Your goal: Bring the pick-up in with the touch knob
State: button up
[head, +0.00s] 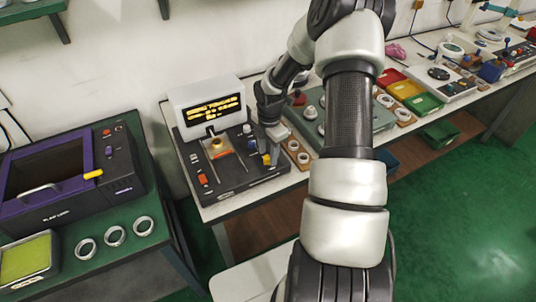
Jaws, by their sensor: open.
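A dark tester (242,184) with a white-framed display (208,110) stands on the left end of the white bench. The display shows yellow text too small to read. A gold ring-like part (217,147) sits at the middle of its deck, on an orange and pale piece; the pick-up is probably beside it but too small to make out. The deck carries an orange-red control (203,179) at front left and a yellow control (266,159) at right. I cannot tell which is the touch knob. My gripper (272,148) is open, low over the deck's right side, close to the yellow control; contact is unclear.
A purple-and-black machine (66,165) stands on a green table at left, with several loose rings (115,236) before it. Right of the tester are a wooden ring holder (298,153), and red, yellow and green trays (407,89). My arm hides part of the bench.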

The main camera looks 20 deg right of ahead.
jog(key=shift+f, duration=0.5)
grip_shut()
